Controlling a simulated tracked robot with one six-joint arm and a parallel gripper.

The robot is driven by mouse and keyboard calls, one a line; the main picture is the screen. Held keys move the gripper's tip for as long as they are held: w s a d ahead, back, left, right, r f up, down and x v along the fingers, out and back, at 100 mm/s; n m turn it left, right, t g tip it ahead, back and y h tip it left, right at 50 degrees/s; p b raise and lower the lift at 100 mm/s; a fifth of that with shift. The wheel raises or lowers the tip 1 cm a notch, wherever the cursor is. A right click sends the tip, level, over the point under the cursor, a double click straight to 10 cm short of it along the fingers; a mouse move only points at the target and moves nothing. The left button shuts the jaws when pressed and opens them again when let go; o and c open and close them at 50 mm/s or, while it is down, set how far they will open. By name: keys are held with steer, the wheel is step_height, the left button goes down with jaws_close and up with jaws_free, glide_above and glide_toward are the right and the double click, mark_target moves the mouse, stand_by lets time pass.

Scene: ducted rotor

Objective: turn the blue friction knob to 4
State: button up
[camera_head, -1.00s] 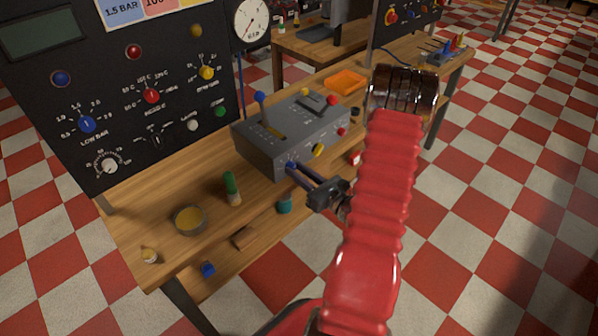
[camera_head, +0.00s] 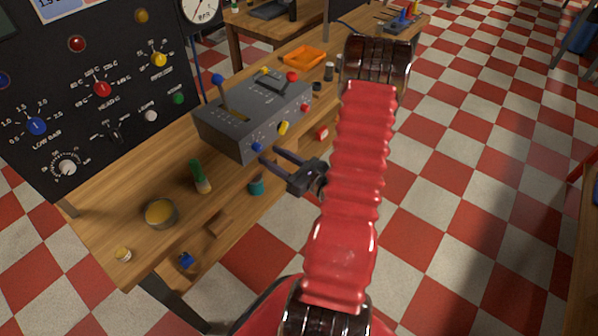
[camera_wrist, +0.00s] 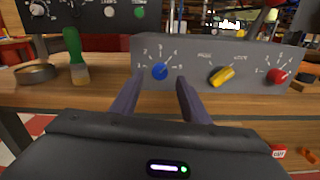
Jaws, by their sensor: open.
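The blue friction knob (camera_head: 257,147) is on the front face of the grey control box (camera_head: 228,139), near its lower corner. In the wrist view the blue knob (camera_wrist: 159,72) sits inside an arc of small white numbers. Its pointer mark is too small to read surely. My gripper (camera_head: 272,156) is open and empty, its two fingers reaching toward the knob from the front. In the wrist view the fingers of my gripper (camera_wrist: 157,86) lie either side of the knob's line, below it, with the knob visible between and beyond the tips. They appear apart from it.
A yellow knob (camera_wrist: 222,77) and a red knob (camera_wrist: 278,76) are right of the blue one. A teal cup (camera_head: 256,185) is below the box front.

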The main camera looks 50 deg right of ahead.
steer(key=s, duration=1)
steer(key=shift+s+d+f, duration=0.1)
stand_by(0.6)
